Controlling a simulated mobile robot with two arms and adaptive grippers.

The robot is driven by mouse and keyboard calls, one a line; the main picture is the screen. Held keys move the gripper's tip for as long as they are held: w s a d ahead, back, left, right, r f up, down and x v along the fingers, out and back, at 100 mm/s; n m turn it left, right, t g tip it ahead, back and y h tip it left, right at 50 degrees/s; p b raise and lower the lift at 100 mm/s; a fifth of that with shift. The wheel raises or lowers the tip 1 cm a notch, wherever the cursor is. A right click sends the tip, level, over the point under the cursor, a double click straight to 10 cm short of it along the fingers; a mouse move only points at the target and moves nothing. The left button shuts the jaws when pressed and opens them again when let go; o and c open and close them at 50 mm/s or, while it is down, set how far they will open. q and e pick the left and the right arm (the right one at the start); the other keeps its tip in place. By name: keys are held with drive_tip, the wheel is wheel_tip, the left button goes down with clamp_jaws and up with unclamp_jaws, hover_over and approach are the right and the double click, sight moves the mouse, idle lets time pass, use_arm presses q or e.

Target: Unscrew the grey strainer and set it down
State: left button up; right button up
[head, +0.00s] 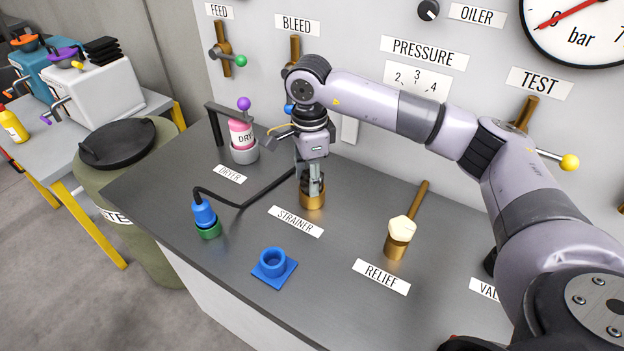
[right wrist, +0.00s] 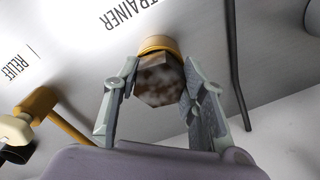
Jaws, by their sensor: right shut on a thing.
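The grey strainer (right wrist: 158,88) shows in the right wrist view as a mottled grey-brown hexagonal piece. It sits at the brass fitting (right wrist: 158,44); I cannot tell how far it is screwed in. My right gripper (head: 313,186) reaches down to it from above, and its two fingers are shut on opposite sides of the strainer. In the head view the brass fitting (head: 313,201) stands on the bench behind the STRAINER label (head: 296,221), and the fingers mostly hide the strainer. My left gripper is not in view.
A blue square holder (head: 274,268) stands in front on the dark bench (head: 330,265). A blue plug in a green socket (head: 207,219) with a black cable is to the left. The pink dryer bottle (head: 242,135) stands behind left, the relief valve (head: 400,235) to the right.

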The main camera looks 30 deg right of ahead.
drive_tip(key=n, duration=0.2)
drive_tip(key=n+b, duration=0.1)
drive_tip(key=n, duration=0.1)
drive_tip(key=n+b, duration=0.1)
drive_tip(key=n, duration=0.1)
drive_tip(key=shift+s+a+f, duration=0.15)
drive_tip(key=shift+s+a, duration=0.05)
drive_tip(key=shift+a, duration=0.05)
drive_tip(key=shift+n+b, duration=0.4)
drive_tip(key=shift+n, duration=0.7)
drive_tip(key=o, duration=0.8)
drive_tip(key=shift+r, duration=0.2)
drive_tip(key=shift+o, duration=0.9)
drive_tip(key=shift+w+a, duration=0.15)
drive_tip(key=shift+d, duration=0.2)
